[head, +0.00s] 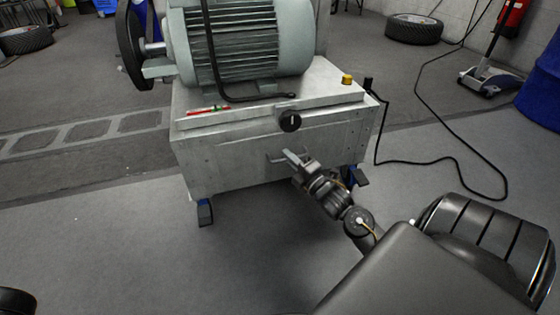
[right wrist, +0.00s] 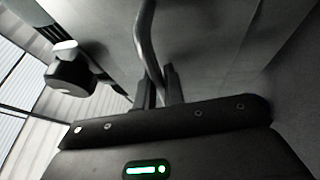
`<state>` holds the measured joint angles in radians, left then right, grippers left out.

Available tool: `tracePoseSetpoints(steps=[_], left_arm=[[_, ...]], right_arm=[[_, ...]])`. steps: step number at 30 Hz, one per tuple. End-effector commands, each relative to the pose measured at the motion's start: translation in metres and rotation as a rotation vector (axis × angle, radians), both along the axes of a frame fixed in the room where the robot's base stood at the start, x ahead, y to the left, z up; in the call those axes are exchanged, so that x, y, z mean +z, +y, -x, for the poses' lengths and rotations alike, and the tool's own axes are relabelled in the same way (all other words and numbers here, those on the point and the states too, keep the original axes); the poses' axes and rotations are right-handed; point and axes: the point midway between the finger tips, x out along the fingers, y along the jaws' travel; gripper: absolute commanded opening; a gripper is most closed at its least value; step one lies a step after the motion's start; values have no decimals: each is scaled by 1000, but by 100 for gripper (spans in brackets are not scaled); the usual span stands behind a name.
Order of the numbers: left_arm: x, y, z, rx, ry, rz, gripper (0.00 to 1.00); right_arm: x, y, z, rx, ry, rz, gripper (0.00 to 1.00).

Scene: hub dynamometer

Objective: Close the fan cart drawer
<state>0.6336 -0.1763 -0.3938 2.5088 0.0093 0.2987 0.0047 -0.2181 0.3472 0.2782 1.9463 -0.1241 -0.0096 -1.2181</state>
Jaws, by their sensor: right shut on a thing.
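The fan cart (head: 230,180) is a grey metal box carrying a large finned motor. The drawer front (head: 225,150) faces me, with a round black knob (head: 289,120) above its bar handle (head: 272,159). I cannot tell whether a gap is left between drawer and cart. My right gripper (head: 293,160) is at the handle. In the right wrist view the handle bar (right wrist: 150,45) runs down between the two fingers of my right gripper (right wrist: 159,88), which are shut on it. The knob (right wrist: 72,75) shows at the left there. My left gripper is out of view.
A black cable (head: 430,163) loops over the floor at right. The floor before the cart is clear.

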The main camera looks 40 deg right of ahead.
Motion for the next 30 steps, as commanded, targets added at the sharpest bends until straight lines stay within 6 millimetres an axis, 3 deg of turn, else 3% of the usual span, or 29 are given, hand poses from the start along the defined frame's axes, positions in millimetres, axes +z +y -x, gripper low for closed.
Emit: tracePoseSetpoints(steps=[8, 9, 14, 30], left_arm=[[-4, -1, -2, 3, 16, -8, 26], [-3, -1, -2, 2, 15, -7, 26], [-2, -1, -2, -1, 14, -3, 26], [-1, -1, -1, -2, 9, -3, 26]], right_arm=[[0, -8, 1, -14, 1, 0, 0], [0, -8, 1, -14, 1, 0, 13], [0, -7, 1, -13, 0, 0, 32], [-1, -6, 2, -10, 2, -1, 32]])
